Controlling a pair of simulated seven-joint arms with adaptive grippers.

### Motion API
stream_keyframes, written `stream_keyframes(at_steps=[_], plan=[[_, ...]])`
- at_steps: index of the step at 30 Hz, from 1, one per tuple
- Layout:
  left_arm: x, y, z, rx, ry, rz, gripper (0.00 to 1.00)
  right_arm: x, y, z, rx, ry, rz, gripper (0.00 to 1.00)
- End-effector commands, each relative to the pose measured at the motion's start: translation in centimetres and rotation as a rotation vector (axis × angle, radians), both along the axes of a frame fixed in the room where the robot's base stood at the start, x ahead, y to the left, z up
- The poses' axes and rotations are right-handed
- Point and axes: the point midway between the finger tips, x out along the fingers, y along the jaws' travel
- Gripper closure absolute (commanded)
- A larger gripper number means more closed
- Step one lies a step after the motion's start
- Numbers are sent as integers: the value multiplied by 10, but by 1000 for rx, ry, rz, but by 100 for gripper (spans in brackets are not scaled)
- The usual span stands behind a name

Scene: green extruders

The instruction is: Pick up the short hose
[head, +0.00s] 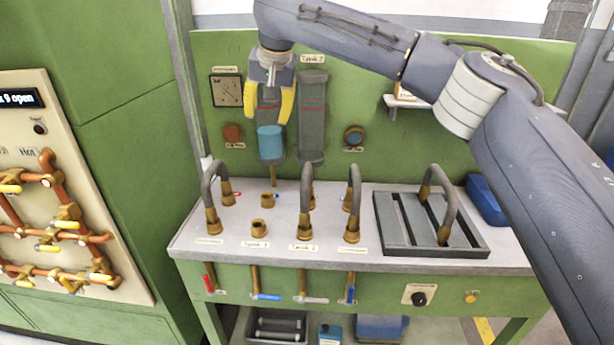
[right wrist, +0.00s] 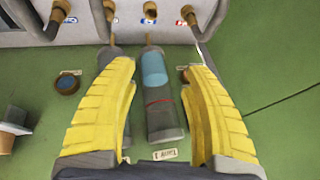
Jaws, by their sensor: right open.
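Several grey arched hoses with brass ends stand on the bench top in the head view: a left one (head: 209,180), a middle one (head: 306,195) and a right one (head: 354,180). Another grey hose (head: 447,185) arches over the dark slotted tray (head: 383,232). I cannot tell for sure which is the short hose. My right gripper (head: 265,113) is open and empty, above the back of the bench in front of the tank panel, apart from every hose. Its yellow fingers also show in the right wrist view (right wrist: 158,85). My left gripper is not in view.
Two grey tanks hang on the green panel; the left one has a blue band (head: 270,142), and the right tank (head: 312,125) is beside it. Coloured valve handles line the bench's front. A copper pipe panel (head: 60,215) is at left.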

Motion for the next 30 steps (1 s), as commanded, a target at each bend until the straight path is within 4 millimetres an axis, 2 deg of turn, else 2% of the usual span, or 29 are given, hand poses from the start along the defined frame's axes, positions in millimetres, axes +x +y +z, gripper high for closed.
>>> stream_keyframes(at_steps=[3, 9, 16, 30], plan=[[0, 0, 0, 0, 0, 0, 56, -11, -23, -24, -183, 17, -27, 51], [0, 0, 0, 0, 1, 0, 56, -19, -50, -42, -366, 24, -58, 51], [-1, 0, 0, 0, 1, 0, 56, -16, -61, -60, -416, 29, -66, 51], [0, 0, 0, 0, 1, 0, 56, 14, -78, -134, -412, 28, -67, 51]])
